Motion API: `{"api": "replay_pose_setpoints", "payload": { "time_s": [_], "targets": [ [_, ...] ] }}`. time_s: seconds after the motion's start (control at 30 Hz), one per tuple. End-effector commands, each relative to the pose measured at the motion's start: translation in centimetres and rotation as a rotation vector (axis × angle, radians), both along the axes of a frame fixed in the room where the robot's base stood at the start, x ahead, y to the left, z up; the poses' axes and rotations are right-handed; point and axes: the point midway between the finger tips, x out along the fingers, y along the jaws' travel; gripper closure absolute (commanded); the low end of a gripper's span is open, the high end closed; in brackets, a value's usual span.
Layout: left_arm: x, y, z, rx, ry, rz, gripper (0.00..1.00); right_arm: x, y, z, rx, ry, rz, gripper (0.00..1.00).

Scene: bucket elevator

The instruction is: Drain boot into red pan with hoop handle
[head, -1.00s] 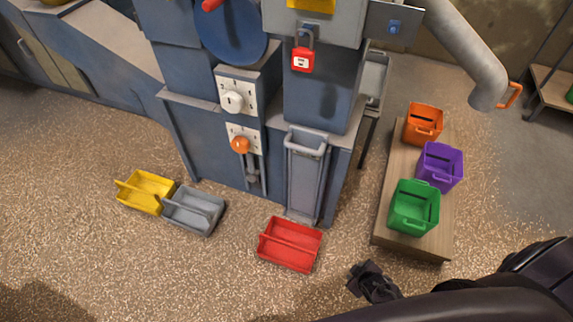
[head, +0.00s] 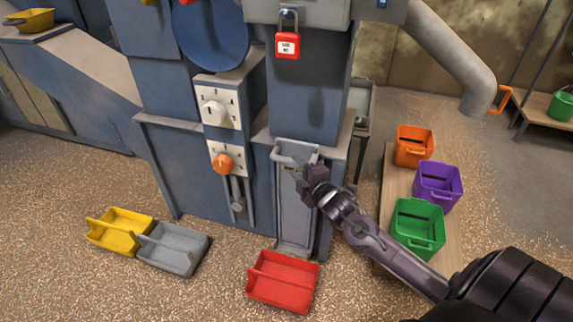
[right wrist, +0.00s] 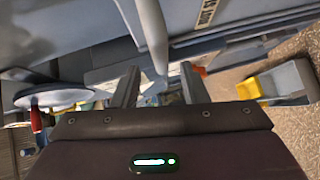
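My right gripper (head: 306,182) is in front of the panel's upper part, just below the handle's top bar. In the right wrist view my right gripper (right wrist: 158,82) is open. A pale bar (right wrist: 152,35) passes in line with the gap between its fingers; contact cannot be told. My left gripper is out of view.
A yellow pan (head: 120,230) and a grey pan (head: 172,249) lie on the floor at left. Orange (head: 413,146), purple (head: 438,185) and green (head: 417,228) bins stand on a low bench at right. A red padlock (head: 287,45) hangs above the panel.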

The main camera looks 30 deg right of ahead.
Motion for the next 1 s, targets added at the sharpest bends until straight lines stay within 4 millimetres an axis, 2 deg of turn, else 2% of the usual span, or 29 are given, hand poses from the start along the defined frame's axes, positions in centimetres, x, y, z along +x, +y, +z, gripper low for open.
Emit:
{"api": "replay_pose_setpoints", "payload": {
  "time_s": [0.1,0.3,0.5,0.73,1.0],
  "targets": [
    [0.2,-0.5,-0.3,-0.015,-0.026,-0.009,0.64,2.0,-0.2,-0.4,0.001,-0.003,-0.003,0.60],
    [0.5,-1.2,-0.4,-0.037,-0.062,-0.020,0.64,4.4,-0.4,-0.8,0.004,-0.002,-0.003,0.60],
    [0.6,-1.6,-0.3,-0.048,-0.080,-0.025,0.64,5.4,-0.4,-0.9,0.003,0.001,-0.001,0.60],
    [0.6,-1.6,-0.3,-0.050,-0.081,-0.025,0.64,5.4,-0.4,-0.9,0.003,0.002,-0.001,0.60],
    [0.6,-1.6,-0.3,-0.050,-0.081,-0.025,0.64,5.4,-0.4,-0.9,0.003,0.001,-0.001,0.94]
  ]
}}
